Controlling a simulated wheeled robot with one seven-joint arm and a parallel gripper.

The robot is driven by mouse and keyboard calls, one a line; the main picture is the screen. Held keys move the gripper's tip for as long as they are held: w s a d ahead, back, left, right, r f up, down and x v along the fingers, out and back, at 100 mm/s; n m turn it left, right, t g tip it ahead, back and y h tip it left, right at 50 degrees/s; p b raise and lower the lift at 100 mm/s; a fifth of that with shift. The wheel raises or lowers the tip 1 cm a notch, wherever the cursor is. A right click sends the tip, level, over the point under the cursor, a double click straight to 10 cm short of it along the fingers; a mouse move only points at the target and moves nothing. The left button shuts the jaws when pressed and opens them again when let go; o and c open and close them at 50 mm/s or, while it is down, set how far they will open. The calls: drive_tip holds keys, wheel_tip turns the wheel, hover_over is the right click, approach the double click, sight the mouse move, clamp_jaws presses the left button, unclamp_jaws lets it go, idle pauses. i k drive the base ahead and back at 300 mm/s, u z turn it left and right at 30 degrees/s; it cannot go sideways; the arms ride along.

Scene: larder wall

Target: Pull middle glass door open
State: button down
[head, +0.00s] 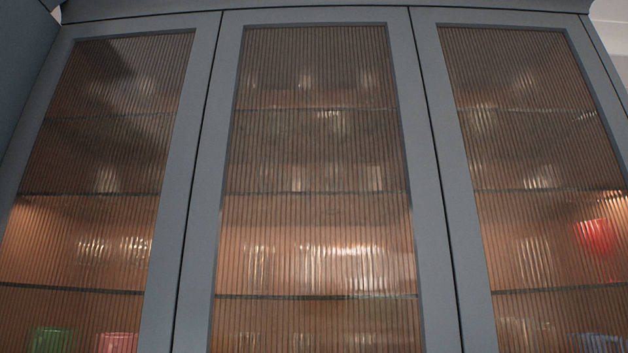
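The middle glass door (229,180) has a blue-grey frame and a ribbed glass pane (318,215). It looks shut, with narrow dark gaps between it and the doors on both sides. No handle shows on it; its lower part is cut off by the bottom edge of the picture. Blurred glassware shows behind the pane on several shelves. My gripper is not in view.
The left glass door (186,150) and right glass door (442,150) flank it and also look shut. A red item (596,236) shows behind the right pane, and a green item (52,340) behind the left. Nothing stands in front of the doors in view.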

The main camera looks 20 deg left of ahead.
sight(317, 224)
drive_tip(key=k, duration=0.5)
drive_tip(key=u, duration=2.25)
drive_tip(key=i, duration=0.65)
drive_tip(key=u, duration=1.05)
